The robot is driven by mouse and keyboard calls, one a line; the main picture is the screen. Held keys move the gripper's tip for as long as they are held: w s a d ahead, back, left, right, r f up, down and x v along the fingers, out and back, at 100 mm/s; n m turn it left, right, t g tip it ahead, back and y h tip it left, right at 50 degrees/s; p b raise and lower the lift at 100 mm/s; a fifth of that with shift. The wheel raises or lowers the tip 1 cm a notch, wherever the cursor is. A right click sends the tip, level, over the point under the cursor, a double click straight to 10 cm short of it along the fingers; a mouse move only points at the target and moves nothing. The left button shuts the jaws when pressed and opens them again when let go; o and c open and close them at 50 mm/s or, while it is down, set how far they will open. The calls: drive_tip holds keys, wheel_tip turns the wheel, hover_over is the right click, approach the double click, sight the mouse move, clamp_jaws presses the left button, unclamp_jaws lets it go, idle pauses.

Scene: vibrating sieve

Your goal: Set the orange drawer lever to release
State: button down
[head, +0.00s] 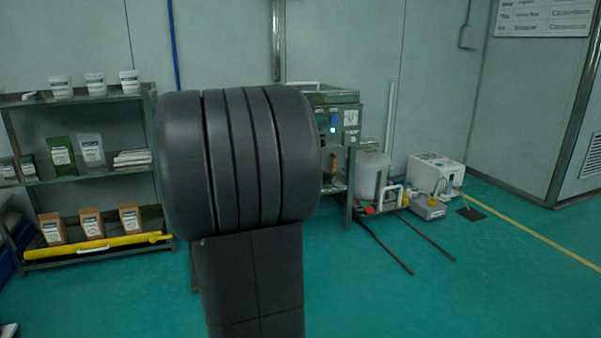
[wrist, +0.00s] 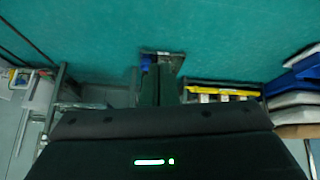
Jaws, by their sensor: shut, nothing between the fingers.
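The sieve machine (head: 345,125) stands behind my arm in the head view; its left and lower parts are largely hidden by my dark arm links. Its green side panel with a small lit screen shows at the right of the arm. My gripper (wrist: 158,72) shows in the wrist view as two dark fingers close together, shut and empty. They point toward the green floor, with a small dark and blue item beyond the tips that I cannot identify. My gripper is hidden in the head view.
A shelf rack (head: 80,178) with tubs, bags and boxes stands at the left, with a yellow tube (head: 95,245) low on it. A white drum (head: 372,174) and a white box unit (head: 435,173) stand right of the machine. The green floor at the right front is clear.

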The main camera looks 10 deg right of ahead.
drive_tip(key=w+a+n+t+h+p, duration=0.35)
drive_tip(key=w+a+t, duration=0.25)
drive_tip(key=w, duration=0.6)
drive_tip(key=s+n+h+p, duration=0.1)
drive_tip(key=h, duration=0.1)
drive_tip(key=s+a+n+t+h+p, duration=0.1)
drive_tip(key=h, duration=0.2)
drive_tip(key=s+a+r+n+t+h+p, duration=0.1)
drive_tip(key=h, duration=0.2)
drive_tip(key=shift+s, duration=0.2)
